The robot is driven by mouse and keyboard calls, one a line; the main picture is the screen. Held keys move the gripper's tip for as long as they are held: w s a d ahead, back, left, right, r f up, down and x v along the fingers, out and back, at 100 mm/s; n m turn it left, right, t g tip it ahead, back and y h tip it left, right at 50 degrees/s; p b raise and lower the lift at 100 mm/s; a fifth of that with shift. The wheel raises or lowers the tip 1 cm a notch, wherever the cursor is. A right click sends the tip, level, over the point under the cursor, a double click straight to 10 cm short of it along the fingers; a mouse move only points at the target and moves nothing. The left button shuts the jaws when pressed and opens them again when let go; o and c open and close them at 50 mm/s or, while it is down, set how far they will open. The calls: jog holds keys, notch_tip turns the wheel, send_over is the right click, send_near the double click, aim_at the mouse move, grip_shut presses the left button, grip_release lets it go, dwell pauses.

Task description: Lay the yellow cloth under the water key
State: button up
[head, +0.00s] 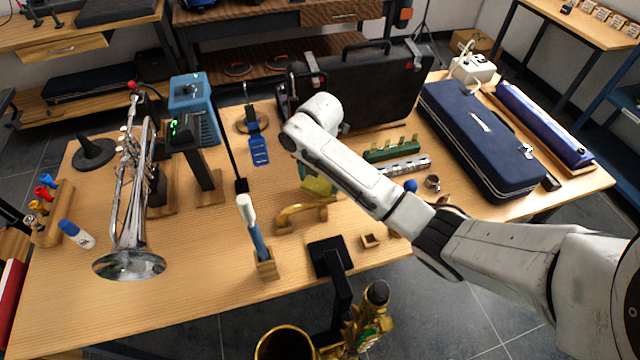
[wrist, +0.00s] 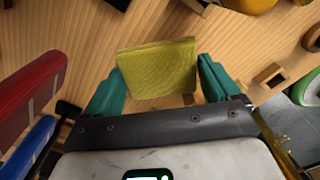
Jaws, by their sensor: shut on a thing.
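The yellow cloth (head: 319,186) shows as a small folded pad below my arm's bent end, above the middle of the table. In the wrist view the cloth (wrist: 157,68) sits between the teal fingers of my gripper (wrist: 160,76), which is shut on it. In the head view the gripper is mostly hidden behind my arm. A silver trumpet (head: 128,215) is held on a stand at the left of the table, bell toward the front edge. Its water key is too small to make out. The cloth is well to the right of the trumpet.
A blue device (head: 190,97) on a post stands between trumpet and arm. A white-topped blue tool (head: 249,216) stands upright in a wooden block. A blue case (head: 478,140) fills the right.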

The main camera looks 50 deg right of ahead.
aim_at(320, 182)
jog(key=shift+f, duration=1.75)
jog(key=shift+s, duration=0.1)
jog(key=o, duration=0.7)
jog(key=shift+o, duration=0.2)
